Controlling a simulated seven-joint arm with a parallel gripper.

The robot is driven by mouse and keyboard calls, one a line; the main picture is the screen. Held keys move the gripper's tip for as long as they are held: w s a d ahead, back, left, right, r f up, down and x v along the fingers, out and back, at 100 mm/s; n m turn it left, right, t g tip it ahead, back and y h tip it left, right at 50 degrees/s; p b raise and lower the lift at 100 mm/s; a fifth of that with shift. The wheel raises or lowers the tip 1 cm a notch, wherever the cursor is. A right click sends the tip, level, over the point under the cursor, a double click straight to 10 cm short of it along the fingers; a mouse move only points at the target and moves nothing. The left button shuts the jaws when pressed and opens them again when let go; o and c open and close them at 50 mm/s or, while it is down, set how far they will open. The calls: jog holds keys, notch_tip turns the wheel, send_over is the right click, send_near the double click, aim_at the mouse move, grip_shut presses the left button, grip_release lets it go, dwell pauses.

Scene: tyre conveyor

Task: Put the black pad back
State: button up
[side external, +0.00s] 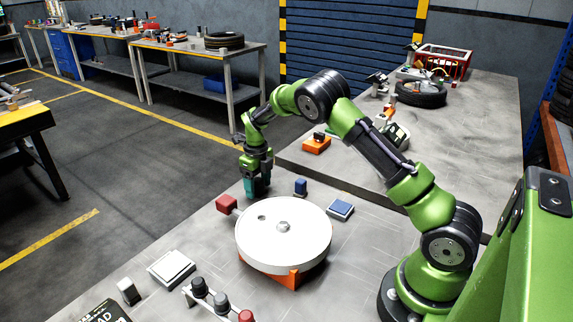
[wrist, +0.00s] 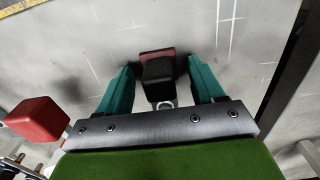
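In the wrist view a black block (wrist: 158,72), which seems to be the black pad, stands between my gripper's two teal fingers (wrist: 160,90). A dark red part shows behind its top edge. A gap shows on each side of the block, so the fingers are open around it and do not appear to grip it. In the side view my gripper (side external: 257,186) points down, low over the far edge of the grey table, behind the white disc (side external: 285,240). The black block cannot be made out there.
A red block (side external: 226,203) sits by the disc's left edge and also shows in the wrist view (wrist: 37,118). A blue block (side external: 300,187) and a blue-topped plate (side external: 340,208) lie right of my gripper. A white plate (side external: 172,268) and a knob row (side external: 199,288) are at front left.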

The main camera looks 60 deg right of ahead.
notch_tip(320, 180, up, 12)
notch_tip(320, 180, up, 7)
jog(key=n+t+y, duration=0.1)
jog(key=n+t, duration=0.1)
jog(key=n, duration=0.4)
send_over(258, 179)
jog(key=s+a, duration=0.3)
jog(key=s, duration=0.1)
jog(key=s+a+r+n+t+y, duration=0.1)
jog(key=s+a+r+n+t, duration=0.1)
jog(key=s+a+r+n, duration=0.55)
jog(key=s+a+f+n+t, duration=0.1)
jog(key=s+a+n, duration=0.1)
jog(key=s+n, duration=0.6)
jog(key=s+a+f+n+t, duration=0.1)
jog(key=s+a+n+t, duration=0.1)
jog(key=s+n, duration=0.6)
jog(key=shift+a+f+n, duration=0.3)
jog(key=shift+a+n, duration=0.15)
jog(key=shift+n, duration=0.8)
